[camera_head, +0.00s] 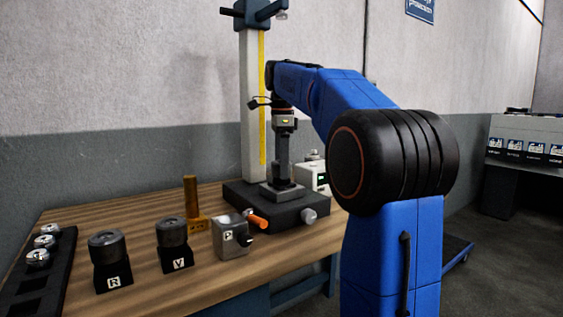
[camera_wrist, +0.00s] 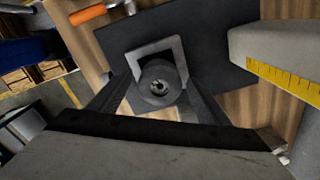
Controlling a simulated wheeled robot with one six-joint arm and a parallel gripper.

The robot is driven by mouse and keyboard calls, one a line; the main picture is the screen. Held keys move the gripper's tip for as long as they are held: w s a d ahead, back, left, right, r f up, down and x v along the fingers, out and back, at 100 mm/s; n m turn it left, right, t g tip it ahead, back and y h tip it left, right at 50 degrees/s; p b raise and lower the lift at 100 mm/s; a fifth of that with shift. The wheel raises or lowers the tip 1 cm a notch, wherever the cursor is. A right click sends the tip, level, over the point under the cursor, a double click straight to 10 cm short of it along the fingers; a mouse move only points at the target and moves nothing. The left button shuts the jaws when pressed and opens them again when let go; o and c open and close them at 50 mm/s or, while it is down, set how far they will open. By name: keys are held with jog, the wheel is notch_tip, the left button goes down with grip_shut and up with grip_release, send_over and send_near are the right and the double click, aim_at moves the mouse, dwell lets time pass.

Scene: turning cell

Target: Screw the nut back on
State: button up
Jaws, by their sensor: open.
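My gripper (camera_head: 283,184) points straight down over the dark base (camera_head: 243,194) of the column stand. In the wrist view my gripper (camera_wrist: 158,88) is open, with one finger on each side of a round grey metal part (camera_wrist: 158,92).
The stand's column (camera_head: 249,95) rises close behind my gripper. Black blocks marked R (camera_head: 113,280) and V (camera_head: 178,259), a grey box marked P (camera_head: 229,240), an orange handle (camera_head: 258,222) and a yellow piece (camera_head: 192,200) stand nearby. A black rack (camera_head: 67,245) holds silver parts at left.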

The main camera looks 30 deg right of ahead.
jog(key=shift+c, duration=0.3)
jog(key=c, duration=1.2)
jog(key=shift+o, duration=0.2)
jog(key=m, duration=0.4)
jog(key=shift+m, duration=0.3)
jog(key=m, duration=0.4)
jog(key=shift+m, duration=0.3)
jog(key=o, duration=1.2)
jog(key=shift+o, duration=0.2)
